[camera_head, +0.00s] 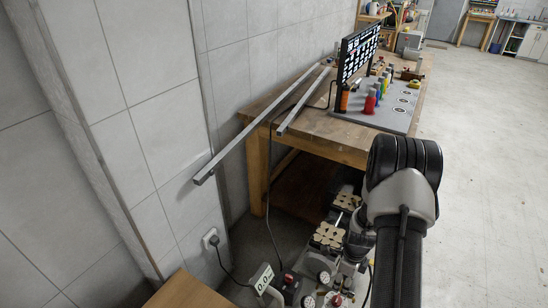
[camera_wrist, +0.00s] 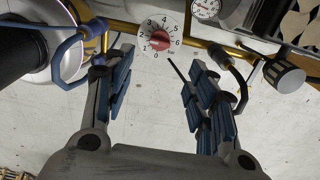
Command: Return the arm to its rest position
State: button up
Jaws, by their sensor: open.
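My gripper (camera_wrist: 158,62) shows in the wrist view with its two blue-padded fingers spread apart. It is open and nothing is between the pads. Beyond the fingertips is a white dial (camera_wrist: 160,35) with numbers and a red centre, next to a brass pipe (camera_wrist: 238,48). In the head view my black and grey arm reaches down at the right, and I cannot make out the gripper there. No coiled hose can be made out in either view.
A wooden workbench (camera_head: 345,142) holds a grey board with coloured bottles and a black panel (camera_head: 358,52). Metal rails (camera_head: 255,128) jut past its near edge by the tiled wall. Below are gauges and fittings (camera_head: 318,274). Floor at right (camera_head: 485,180) is clear.

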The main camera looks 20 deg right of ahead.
jog(key=w+a+r+n+t, duration=0.1)
jog(key=a+r+n, duration=0.3)
jog(key=r, duration=0.5)
jog(key=w+a+r+n, duration=0.1)
jog(key=a+r+n, duration=0.25)
jog(key=r, duration=0.55)
jog(key=w+a+r+n+t, duration=0.1)
jog(key=a+r+n, duration=0.3)
jog(key=r, duration=0.5)
jog(key=s+a+r+n+t, duration=0.1)
jog(key=s+a+r+n, duration=0.5)
jog(key=s+r+n, duration=0.1)
jog(key=s+a+r+n+t, duration=0.1)
jog(key=s+a+r+n, duration=0.5)
jog(key=s+n, duration=0.3)
jog(key=shift+s+r+t, duration=0.3)
jog(key=shift+s+r, duration=0.15)
jog(key=shift+s, duration=0.5)
jog(key=shift+n, duration=0.25)
